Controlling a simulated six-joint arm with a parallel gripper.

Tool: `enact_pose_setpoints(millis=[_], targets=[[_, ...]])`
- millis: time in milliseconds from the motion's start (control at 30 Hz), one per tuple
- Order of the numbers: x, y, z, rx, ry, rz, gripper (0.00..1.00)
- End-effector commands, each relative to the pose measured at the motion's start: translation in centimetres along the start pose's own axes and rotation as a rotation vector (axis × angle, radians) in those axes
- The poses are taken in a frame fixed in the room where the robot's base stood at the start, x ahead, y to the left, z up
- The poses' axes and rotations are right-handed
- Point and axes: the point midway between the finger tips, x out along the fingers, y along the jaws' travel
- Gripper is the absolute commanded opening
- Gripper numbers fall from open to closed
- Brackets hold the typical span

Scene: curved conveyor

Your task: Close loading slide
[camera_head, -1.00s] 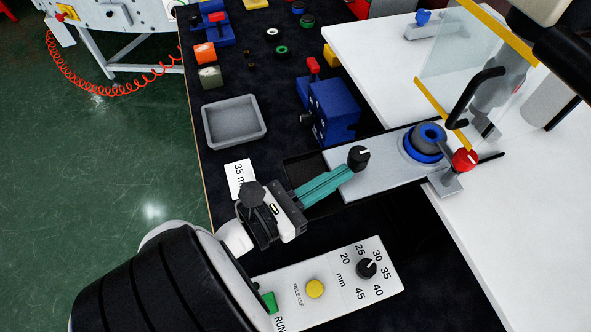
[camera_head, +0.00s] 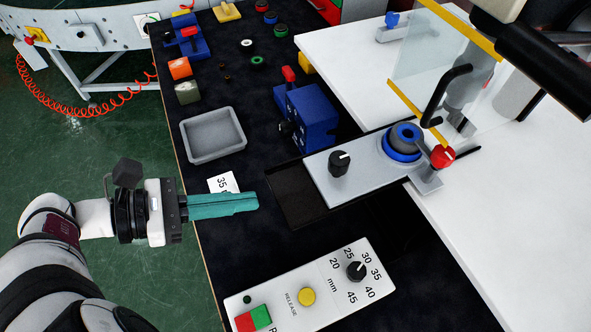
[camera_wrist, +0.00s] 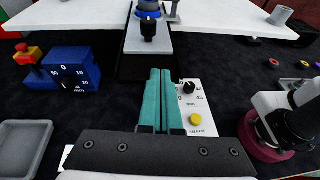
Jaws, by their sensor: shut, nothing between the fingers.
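The loading slide (camera_head: 362,171) is a light grey plate in a dark channel (camera_head: 292,196). A black knob (camera_head: 338,163) stands on its near left end, and a blue ring part (camera_head: 403,143) sits toward its right end. My gripper (camera_head: 256,201) has teal fingers and is shut and empty, apart from the knob, to its lower left. In the wrist view the shut fingers (camera_wrist: 163,72) point toward the slide (camera_wrist: 149,42) and its black knob (camera_wrist: 149,31), which are farther off.
A control panel (camera_head: 318,284) with a dial and buttons lies below the slide. A grey tray (camera_head: 187,153), a 35 mm card (camera_head: 222,182) and a blue dial block (camera_head: 306,117) lie around. A clear guard (camera_head: 425,55) stands above the slide's right end.

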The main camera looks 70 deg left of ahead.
Motion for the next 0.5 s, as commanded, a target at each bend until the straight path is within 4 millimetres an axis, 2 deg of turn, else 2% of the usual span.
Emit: enact_pose_setpoints(millis=[33, 100, 233, 367, 500], targets=[[0.0, 1.5, 1.4, 0.035, 0.114, -0.068, 0.00], [-0.2, 3.3, 3.3, 0.057, 0.268, -0.128, 0.00], [-0.4, 5.1, 5.6, 0.076, 0.433, -0.151, 0.00], [0.5, 5.2, 5.6, 0.070, 0.455, -0.151, 0.00], [2.9, 4.8, 4.3, 0.070, 0.452, -0.152, 0.00]])
